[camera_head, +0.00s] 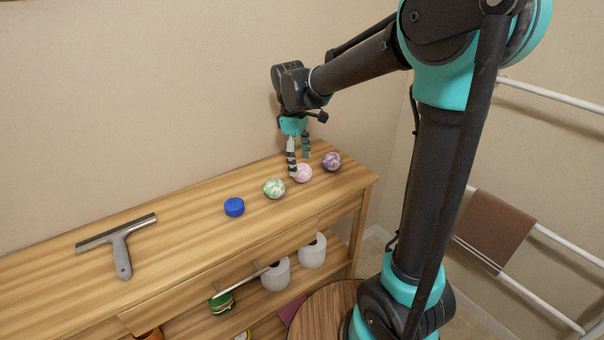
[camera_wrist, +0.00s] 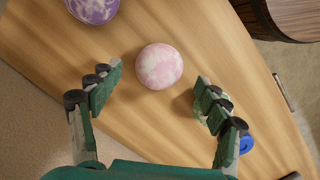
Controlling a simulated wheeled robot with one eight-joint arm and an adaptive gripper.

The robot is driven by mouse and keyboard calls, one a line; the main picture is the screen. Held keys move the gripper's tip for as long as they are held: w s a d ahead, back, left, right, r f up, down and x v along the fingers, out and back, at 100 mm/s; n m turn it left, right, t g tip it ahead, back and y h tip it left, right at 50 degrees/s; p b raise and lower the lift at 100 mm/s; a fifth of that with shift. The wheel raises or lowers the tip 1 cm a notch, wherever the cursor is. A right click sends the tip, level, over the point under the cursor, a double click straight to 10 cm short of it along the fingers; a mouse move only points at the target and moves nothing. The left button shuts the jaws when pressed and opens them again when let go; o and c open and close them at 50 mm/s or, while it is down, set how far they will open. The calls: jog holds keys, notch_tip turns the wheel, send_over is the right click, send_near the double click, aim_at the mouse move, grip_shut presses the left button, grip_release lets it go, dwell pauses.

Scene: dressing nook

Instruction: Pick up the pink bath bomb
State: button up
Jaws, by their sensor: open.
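The pink bath bomb (camera_head: 302,173) is a pink and white marbled ball on the wooden table top, between a green ball and a purple ball. In the wrist view the pink bath bomb (camera_wrist: 159,66) lies just beyond the fingertips, roughly centred between them. My gripper (camera_head: 299,164) is above the table, fingers pointing down, close to the pink ball and partly in front of it. In the wrist view my gripper (camera_wrist: 158,82) is open, with nothing between its fingers.
The purple ball (camera_head: 331,161) and green ball (camera_head: 274,188) stand close on either side. The wall is behind the table (camera_head: 190,250). Toilet rolls (camera_head: 276,275) are on the shelf below.

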aim_at(301, 165)
jog(key=f, duration=0.4)
jog(key=shift+s+d, duration=0.1)
jog(key=shift+d, duration=0.2)
jog(key=shift+c, duration=0.2)
jog(key=c, duration=1.3)
jog(key=shift+r, duration=0.1)
